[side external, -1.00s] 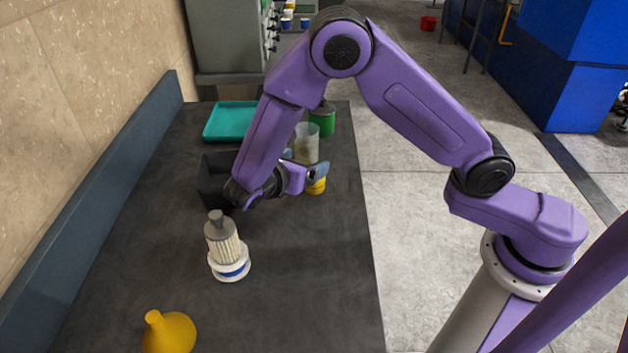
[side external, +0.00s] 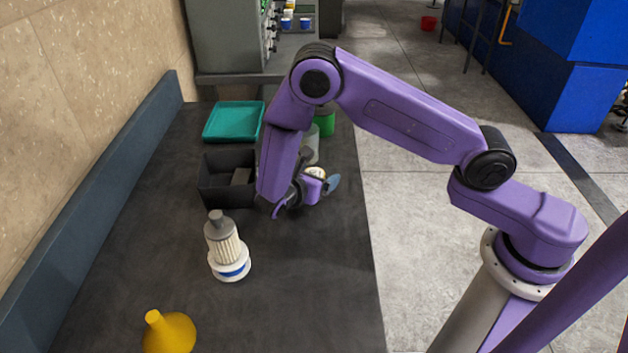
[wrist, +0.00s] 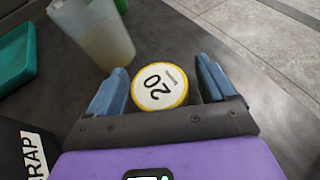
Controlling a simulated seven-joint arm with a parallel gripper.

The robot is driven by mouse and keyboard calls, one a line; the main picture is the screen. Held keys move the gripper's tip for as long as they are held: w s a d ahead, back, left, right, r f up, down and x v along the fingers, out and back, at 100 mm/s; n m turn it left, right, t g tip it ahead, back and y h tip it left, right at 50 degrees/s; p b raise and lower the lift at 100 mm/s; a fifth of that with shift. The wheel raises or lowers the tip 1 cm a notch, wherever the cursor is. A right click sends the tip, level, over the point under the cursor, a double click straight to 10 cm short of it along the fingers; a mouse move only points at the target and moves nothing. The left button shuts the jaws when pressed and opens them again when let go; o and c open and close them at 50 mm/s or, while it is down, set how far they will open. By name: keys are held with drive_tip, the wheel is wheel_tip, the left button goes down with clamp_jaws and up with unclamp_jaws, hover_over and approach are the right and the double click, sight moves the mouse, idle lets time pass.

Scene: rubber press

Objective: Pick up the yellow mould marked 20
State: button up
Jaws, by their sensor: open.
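The yellow mould (wrist: 160,87) has a white round top marked 20, and in the wrist view it sits between the two blue fingers of my gripper (wrist: 162,90). The gripper is open, with a visible gap between the mould and the right finger; the left finger is closer to it. In the side external view my gripper (side external: 318,185) is over the right part of the dark table, and only a bit of the mould's pale top (side external: 316,172) shows behind it. I cannot tell whether a finger touches the mould.
A translucent beaker (wrist: 95,32) stands close beyond the mould. A green can (side external: 325,122), a teal tray (side external: 234,121) and a black scrap box (side external: 226,182) are near. A white-and-grey filter-like piece (side external: 226,246) and a yellow funnel (side external: 170,332) stand nearer the camera. The table's right edge is close.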

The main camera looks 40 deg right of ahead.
drive_tip(key=shift+w+d+f, duration=0.1)
drive_tip(key=shift+d+f, duration=0.1)
drive_tip(key=shift+d, duration=0.15)
drive_tip(key=c, duration=1.2)
drive_tip(key=shift+r, duration=0.2)
